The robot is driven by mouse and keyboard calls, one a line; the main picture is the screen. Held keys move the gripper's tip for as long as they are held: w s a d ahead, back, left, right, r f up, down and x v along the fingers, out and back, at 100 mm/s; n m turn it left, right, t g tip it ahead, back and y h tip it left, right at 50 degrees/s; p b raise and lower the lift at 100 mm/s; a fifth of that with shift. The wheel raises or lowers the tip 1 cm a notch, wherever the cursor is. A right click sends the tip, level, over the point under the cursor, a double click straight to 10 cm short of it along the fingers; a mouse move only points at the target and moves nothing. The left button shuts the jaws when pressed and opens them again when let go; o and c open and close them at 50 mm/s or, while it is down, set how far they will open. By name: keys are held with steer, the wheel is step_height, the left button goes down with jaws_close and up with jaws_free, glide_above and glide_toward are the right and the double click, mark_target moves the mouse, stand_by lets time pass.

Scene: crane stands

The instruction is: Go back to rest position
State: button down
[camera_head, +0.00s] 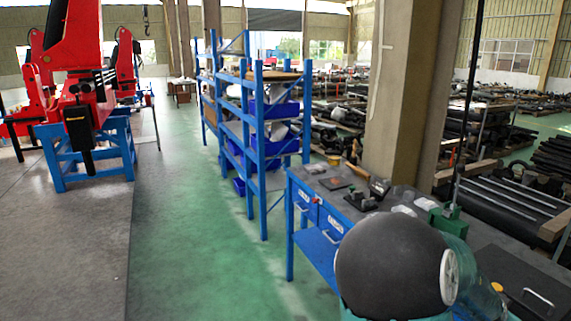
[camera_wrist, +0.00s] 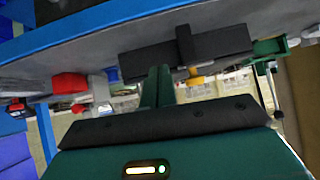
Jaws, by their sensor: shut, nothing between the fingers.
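My gripper (camera_wrist: 160,84) shows in the wrist view. Its green body and dark bar fill the bottom of the picture, and its green fingers stand together in the middle. It is shut and holds nothing. A dark block with a yellow part lies just past the fingertips; I cannot tell how wide the gap is. The gripper cannot be made out in the head view, where a large dark rounded part covers the lower right. The workbench (camera_wrist: 100,33) spans the top of the wrist view with its blue edge, seen upside down.
In the head view, a blue workbench (camera_head: 328,223) with tools on top stands at the lower right. A blue shelf rack (camera_head: 259,150) and a concrete pillar (camera_head: 405,90) stand behind it. Red crane machines (camera_head: 75,60) stand on the left. The green floor (camera_head: 190,210) between is clear.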

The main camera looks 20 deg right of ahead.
steer(key=w+a+r+n+t+y, duration=0.1)
steer(key=w+a+n+t+y, duration=0.25)
steer(key=a, duration=0.95)
steer(key=w+a+r+n+y, duration=0.2)
steer(key=w+a+n+y, duration=0.3)
steer(key=a, duration=0.7)
steer(key=s+a+r+n, duration=0.2)
steer(key=s+a+r, duration=0.1)
steer(key=a, duration=0.4)
steer(key=s+a+r+n+y, duration=0.1)
steer(key=s+a+r+n, duration=0.2)
steer(key=a, duration=0.5)
steer(key=s+a+r+n, duration=0.2)
steer(key=s+a+r, duration=0.2)
steer(key=a, duration=0.3)
steer(key=shift+a, duration=0.2)
steer(key=shift+d, duration=0.15)
